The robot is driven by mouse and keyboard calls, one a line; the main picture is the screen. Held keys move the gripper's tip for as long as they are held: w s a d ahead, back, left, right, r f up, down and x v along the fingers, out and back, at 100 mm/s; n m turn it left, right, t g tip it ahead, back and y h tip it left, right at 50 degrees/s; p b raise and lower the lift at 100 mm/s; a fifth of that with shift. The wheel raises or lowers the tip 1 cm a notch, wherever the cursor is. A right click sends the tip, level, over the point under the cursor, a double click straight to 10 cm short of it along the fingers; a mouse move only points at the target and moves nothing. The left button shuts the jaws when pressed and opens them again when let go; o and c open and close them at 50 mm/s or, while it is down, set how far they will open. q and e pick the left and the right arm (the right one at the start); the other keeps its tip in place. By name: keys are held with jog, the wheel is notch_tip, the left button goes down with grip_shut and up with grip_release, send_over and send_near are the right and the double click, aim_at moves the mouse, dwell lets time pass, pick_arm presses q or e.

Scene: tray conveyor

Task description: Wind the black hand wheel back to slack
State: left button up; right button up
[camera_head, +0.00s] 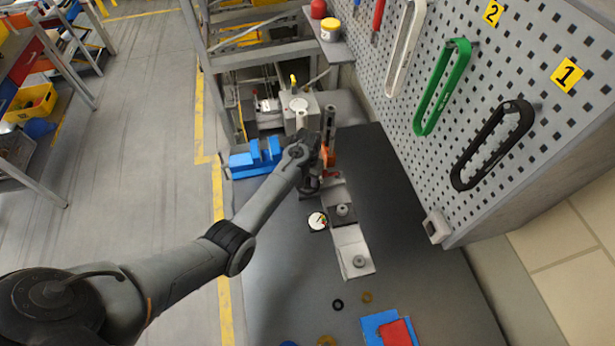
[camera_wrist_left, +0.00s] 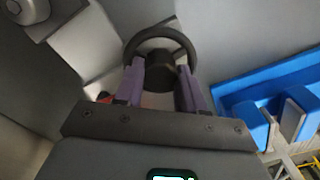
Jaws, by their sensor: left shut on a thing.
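The black hand wheel (camera_wrist_left: 158,29) shows in the left wrist view as a dark ring with a thick hub, just beyond my fingertips. My left gripper (camera_wrist_left: 161,72) has its two purple fingers on either side of the hub and is shut on the wheel. In the head view my left gripper (camera_head: 316,182) is over the bench beside an orange-and-grey fixture (camera_head: 327,158), and it hides the wheel there. A round white dial (camera_head: 317,220) with a dark pointer lies just below the gripper. My right gripper is not in view.
A blue block fixture (camera_head: 256,158) stands left of the gripper. A pale plate with round knobs (camera_head: 352,242) lies nearer on the dark bench (camera_head: 415,270). The pegboard (camera_head: 470,60) with hanging green and black loops rises on the right. The bench between is mostly clear.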

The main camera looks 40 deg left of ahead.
pick_arm(q)
jog(key=n+p, duration=0.2)
jog(key=n, duration=0.1)
jog(key=shift+r, duration=0.15)
jog(key=n+p, duration=0.1)
jog(key=n, duration=0.2)
jog(key=shift+n+p, duration=0.3)
jog(key=shift+n, duration=0.1)
jog(key=n, duration=0.4)
jog(key=shift+f+n+p, duration=0.2)
jog(key=shift+n+p, duration=0.1)
jog(key=n, duration=0.4)
jog(key=shift+n, duration=0.3)
jog(key=n+b, duration=0.1)
jog(key=n, duration=0.3)
jog(key=shift+f+b, duration=0.1)
jog(key=shift+b, duration=0.3)
jog(key=n+b, duration=0.1)
jog(key=n, duration=0.3)
jog(key=shift+b, duration=0.4)
jog(key=n+b, duration=0.3)
jog(key=n, duration=0.2)
jog(key=shift+b, duration=0.3)
jog(key=shift+n+b, duration=1.1)
jog(key=shift+n, duration=0.6)
